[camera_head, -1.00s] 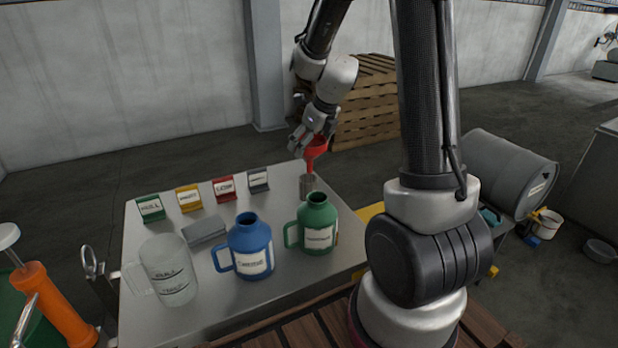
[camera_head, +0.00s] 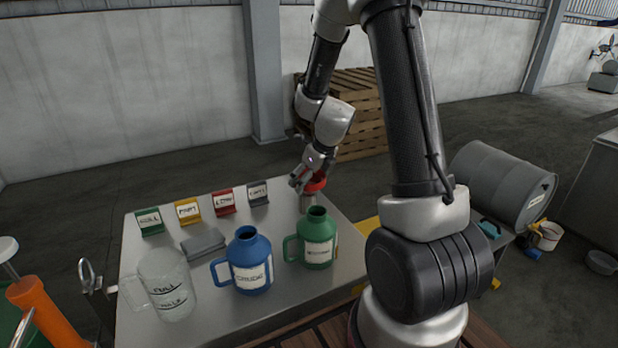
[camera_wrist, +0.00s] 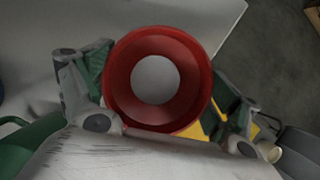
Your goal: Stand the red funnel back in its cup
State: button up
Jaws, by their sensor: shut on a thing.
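The red funnel (camera_head: 315,183) is at the back right of the steel table, upright, wide mouth up. Its metal cup (camera_head: 306,203) stands directly below; the funnel's stem no longer shows and seems to be inside the cup, though how deep I cannot tell. My gripper (camera_head: 300,182) is at the funnel's rim, shut on it. In the wrist view the funnel (camera_wrist: 157,80) shows from above as a red ring with a pale round opening, and my gripper's fingers (camera_wrist: 160,105) lie on both sides of it. The cup is hidden there.
A green jug (camera_head: 317,240) stands close in front of the cup. A blue jug (camera_head: 249,262), a clear pitcher (camera_head: 168,285) and a grey block (camera_head: 203,242) are further left. Several coloured label stands (camera_head: 188,210) line the back. The table (camera_head: 225,320) ends just right of the cup.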

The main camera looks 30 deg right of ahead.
jog(key=shift+f, duration=0.3)
jog(key=o, duration=0.8)
jog(key=shift+c, duration=0.2)
jog(key=s+r+n, duration=0.4)
jog(key=s+r, duration=0.1)
jog(key=r, duration=0.4)
jog(key=s+r+n, duration=0.4)
jog(key=s+r, duration=0.1)
jog(key=r, duration=0.3)
jog(key=s+r+n, duration=0.3)
jog(key=s+n, duration=0.6)
jog(key=n, duration=0.3)
jog(key=s+r+n+h, duration=0.1)
jog(key=s+r+n, duration=0.2)
jog(key=s+n, duration=0.7)
jog(key=shift+s+a+n+g, duration=0.3)
jog(key=shift+a+n, duration=0.15)
jog(key=shift+n, duration=0.55)
